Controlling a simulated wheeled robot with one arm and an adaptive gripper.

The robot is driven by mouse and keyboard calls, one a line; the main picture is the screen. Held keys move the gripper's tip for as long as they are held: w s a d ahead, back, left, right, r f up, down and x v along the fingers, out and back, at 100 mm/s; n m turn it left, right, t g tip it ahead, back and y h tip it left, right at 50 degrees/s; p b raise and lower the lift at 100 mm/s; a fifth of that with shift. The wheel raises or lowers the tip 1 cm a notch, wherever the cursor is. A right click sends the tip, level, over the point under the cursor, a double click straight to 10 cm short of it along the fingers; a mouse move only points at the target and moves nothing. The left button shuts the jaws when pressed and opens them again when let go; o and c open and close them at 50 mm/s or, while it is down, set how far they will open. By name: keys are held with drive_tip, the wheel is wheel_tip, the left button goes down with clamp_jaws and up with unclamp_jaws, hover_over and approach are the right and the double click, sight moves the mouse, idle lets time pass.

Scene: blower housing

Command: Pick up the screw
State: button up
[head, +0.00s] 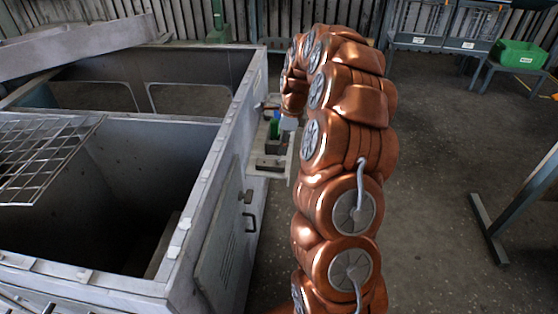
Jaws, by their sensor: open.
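My copper-coloured arm rises through the middle of the view and bends down to the left at its far end. My gripper (289,124) shows as a small pale shape below that end, over a small shelf (268,168) on the right side of the grey metal housing (212,175). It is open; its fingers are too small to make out. A green item (275,127) and other small parts stand on the shelf, left of my gripper. I cannot make out the screw; it may be among these parts or hidden behind my arm.
The housing is open-topped, with a wire grid (40,150) at its left and a handled door (228,225) on its near right side. A rack (435,25) and a green bin (518,54) stand at the back right. The floor right of my arm is clear up to a metal stand (510,215).

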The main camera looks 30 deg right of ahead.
sight(279, 160)
drive_tip(key=shift+w+a+f, duration=0.15)
drive_tip(key=shift+w+f, duration=0.05)
drive_tip(key=shift+f, duration=0.75)
drive_tip(key=shift+w+a+f, duration=0.1)
drive_tip(key=shift+w+f, duration=0.1)
drive_tip(key=shift+f, duration=0.8)
drive_tip(key=shift+w+a+f, duration=0.15)
drive_tip(key=shift+w+f, duration=0.05)
drive_tip(key=shift+f, duration=0.75)
drive_tip(key=shift+f, duration=0.25)
clamp_jaws()
